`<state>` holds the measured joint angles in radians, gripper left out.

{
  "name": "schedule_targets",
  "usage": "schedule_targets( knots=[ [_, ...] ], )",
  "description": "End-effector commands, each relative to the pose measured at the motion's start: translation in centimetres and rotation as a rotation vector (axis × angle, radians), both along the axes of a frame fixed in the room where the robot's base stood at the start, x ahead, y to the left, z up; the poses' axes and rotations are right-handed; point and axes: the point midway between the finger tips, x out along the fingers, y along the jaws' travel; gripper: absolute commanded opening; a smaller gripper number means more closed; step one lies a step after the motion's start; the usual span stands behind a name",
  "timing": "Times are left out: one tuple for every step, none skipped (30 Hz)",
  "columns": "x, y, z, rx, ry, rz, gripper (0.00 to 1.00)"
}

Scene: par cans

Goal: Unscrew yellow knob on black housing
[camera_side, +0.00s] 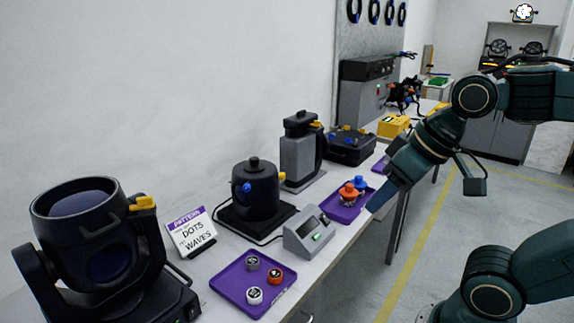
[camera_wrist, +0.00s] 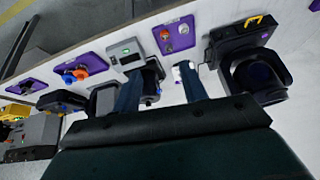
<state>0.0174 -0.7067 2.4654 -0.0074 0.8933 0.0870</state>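A black cylindrical housing (camera_side: 262,193) with a domed lid stands on a black base in the middle of the bench. A yellow knob (camera_side: 284,176) sticks out on its right side and a blue knob (camera_side: 247,187) on its front left. In the wrist view the black housing (camera_wrist: 152,80) shows partly behind and between my fingers; its yellow knob cannot be made out there. My gripper (camera_side: 378,203) hangs over the bench's front edge, right of the housing and apart from it. In the wrist view my gripper (camera_wrist: 160,90) has its two fingers apart with nothing held between them.
A grey box with a green display (camera_side: 310,233) stands before the housing. A purple tray (camera_side: 228,279) holds small round pieces; another purple tray (camera_side: 335,211) holds orange and blue knobs. A large black lamp (camera_side: 88,235) stands left, a grey device (camera_side: 299,152) behind.

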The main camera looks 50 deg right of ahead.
Motion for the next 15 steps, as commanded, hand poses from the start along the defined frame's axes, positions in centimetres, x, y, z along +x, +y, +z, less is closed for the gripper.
schedule_targets(
  knots=[
    [0.7, -0.1, 0.3, 0.018, 0.002, -0.040, 0.43],
    [1.1, -0.2, 0.5, 0.033, 0.003, -0.070, 0.43],
    [1.8, -0.4, 0.8, 0.053, 0.003, -0.112, 0.43],
    [2.3, -0.5, 1.0, 0.070, 0.003, -0.147, 0.43],
    [2.9, -0.6, 1.3, 0.088, 0.004, -0.184, 0.43],
    [3.7, -0.8, 1.6, 0.114, 0.004, -0.237, 0.43],
    [4.3, -1.0, 1.8, 0.134, 0.004, -0.279, 0.43],
    [5.0, -1.2, 2.0, 0.155, 0.005, -0.322, 0.43],
    [5.9, -1.5, 2.3, 0.183, 0.005, -0.381, 0.43],
    [6.6, -1.7, 2.5, 0.205, 0.005, -0.426, 0.43],
    [7.3, -2.0, 2.6, 0.226, 0.004, -0.468, 0.43],
    [8.2, -2.3, 2.9, 0.255, 0.003, -0.526, 0.43],
    [8.9, -2.6, 3.0, 0.276, 0.003, -0.570, 0.43],
    [9.6, -2.8, 3.1, 0.298, 0.002, -0.614, 0.43],
    [10.6, -3.2, 3.2, 0.327, 0.002, -0.672, 0.43]
  ],
)
